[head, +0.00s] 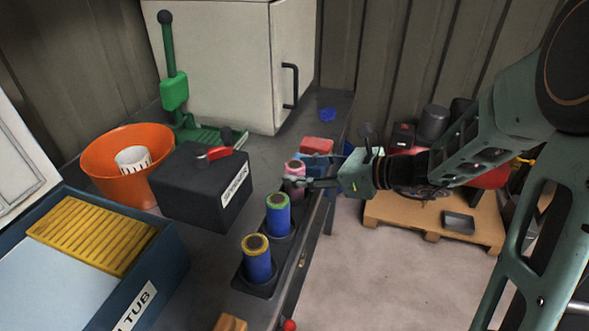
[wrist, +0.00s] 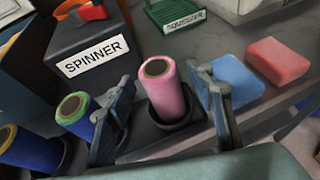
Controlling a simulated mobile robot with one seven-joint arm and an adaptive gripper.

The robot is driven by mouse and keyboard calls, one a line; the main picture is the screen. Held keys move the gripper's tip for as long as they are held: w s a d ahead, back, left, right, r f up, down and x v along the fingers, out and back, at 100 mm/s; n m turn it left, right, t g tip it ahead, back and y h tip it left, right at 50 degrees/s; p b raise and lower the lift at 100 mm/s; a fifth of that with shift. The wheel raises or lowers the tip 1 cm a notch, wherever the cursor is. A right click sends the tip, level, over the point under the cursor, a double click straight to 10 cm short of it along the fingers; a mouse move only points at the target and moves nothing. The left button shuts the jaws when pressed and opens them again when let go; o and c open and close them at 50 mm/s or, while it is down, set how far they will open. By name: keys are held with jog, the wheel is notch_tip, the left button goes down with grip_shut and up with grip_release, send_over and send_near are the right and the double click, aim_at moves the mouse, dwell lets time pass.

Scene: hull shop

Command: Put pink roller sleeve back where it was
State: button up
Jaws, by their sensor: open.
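The pink roller sleeve (head: 294,167) stands in the far black cup of a row of holders on the bench. In the wrist view the pink sleeve (wrist: 163,92) leans slightly, its lower end inside the cup (wrist: 178,128). My gripper (wrist: 160,80) is open, with one finger on each side of the sleeve and visible gaps between. In the head view my gripper (head: 297,183) reaches in from the right and partly covers the sleeve. Two blue sleeves, one green-rimmed (head: 278,217) and one orange-rimmed (head: 257,262), stand in the nearer cups.
The black spinner box (head: 190,185) stands left of the row, with an orange bucket (head: 100,160) behind it. A red block (head: 318,144) and a blue block (wrist: 238,76) lie just beyond the pink sleeve. A blue tub (head: 170,262) is at front left.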

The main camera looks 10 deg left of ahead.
jog(key=v, duration=0.9)
jog(key=shift+d+p, duration=0.15)
jog(key=shift+p, duration=0.15)
jog(key=shift+s, duration=0.15)
